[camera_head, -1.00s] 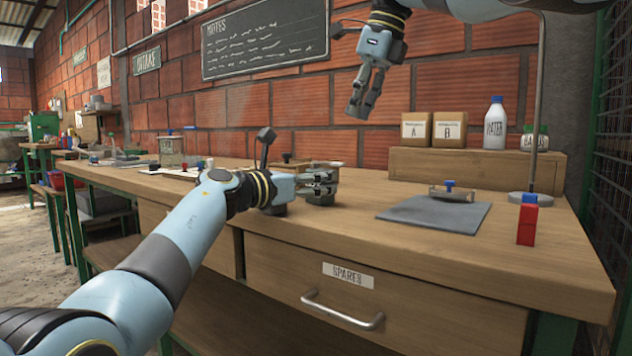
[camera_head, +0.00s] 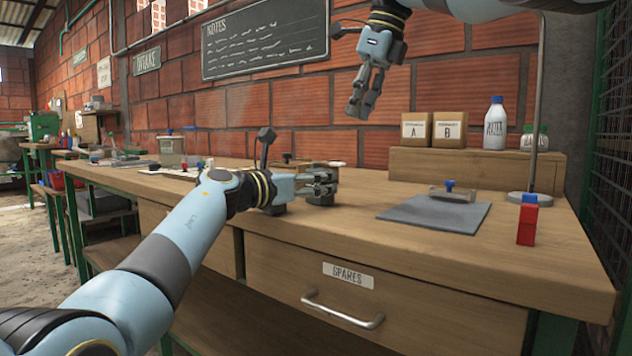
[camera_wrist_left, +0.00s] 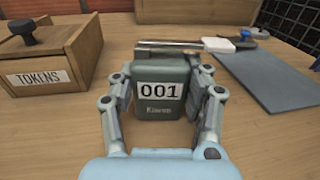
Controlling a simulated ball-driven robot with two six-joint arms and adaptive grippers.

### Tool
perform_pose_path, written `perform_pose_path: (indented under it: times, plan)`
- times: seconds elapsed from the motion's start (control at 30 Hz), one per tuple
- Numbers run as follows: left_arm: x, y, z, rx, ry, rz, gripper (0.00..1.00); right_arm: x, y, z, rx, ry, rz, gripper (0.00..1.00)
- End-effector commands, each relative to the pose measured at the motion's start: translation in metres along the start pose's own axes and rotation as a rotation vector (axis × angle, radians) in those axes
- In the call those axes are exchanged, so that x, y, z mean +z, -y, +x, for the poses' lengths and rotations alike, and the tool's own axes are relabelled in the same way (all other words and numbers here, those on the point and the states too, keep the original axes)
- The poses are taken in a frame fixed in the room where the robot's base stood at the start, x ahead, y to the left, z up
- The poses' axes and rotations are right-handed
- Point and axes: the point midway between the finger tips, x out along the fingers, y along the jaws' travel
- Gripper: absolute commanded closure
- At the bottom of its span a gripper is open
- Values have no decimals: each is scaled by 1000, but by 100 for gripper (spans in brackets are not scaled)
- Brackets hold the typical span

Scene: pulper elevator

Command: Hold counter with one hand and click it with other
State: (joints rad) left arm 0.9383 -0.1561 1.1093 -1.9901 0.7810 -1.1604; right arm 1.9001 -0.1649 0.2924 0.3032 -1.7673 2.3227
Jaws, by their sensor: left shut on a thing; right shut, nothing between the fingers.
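The counter (camera_wrist_left: 161,91) is a dark green box with a white face reading 001, seen in the left wrist view. A metal lever lies across its top, with a white tab (camera_wrist_left: 216,44) toward the right. My left gripper (camera_head: 328,186) is shut on the counter, with one finger (camera_wrist_left: 161,108) on each side of it. The counter stands upright at the bench top. In the head view it is mostly hidden behind the fingers. My right gripper (camera_head: 358,106) is shut and empty, pointing down in the air above and to the right of the counter, well apart from it.
A wooden TOKENS box (camera_wrist_left: 50,62) stands left of the counter. A grey mat (camera_head: 430,214) with a blue-knobbed tool lies to the right. A red bottle with a blue cap (camera_head: 527,222) stands near the front edge. Boxes A (camera_head: 415,129) and B (camera_head: 449,129) sit on a back shelf.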

Motion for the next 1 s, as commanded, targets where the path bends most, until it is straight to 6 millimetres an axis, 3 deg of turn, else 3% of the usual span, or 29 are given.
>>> perform_pose_path:
  times: [0.33,0.47,0.67,1.0]
  plan:
    - [0,0,0,0,0,0,86,0,0,0,0,0,-12,100]
    - [0,0,0,0,0,0,86,0,0,0,-2,2,-122,100]
    - [0,0,0,0,0,0,86,6,7,-6,-46,14,-570,100]
    - [0,0,0,0,0,0,86,32,18,-25,-209,-34,-1548,100]
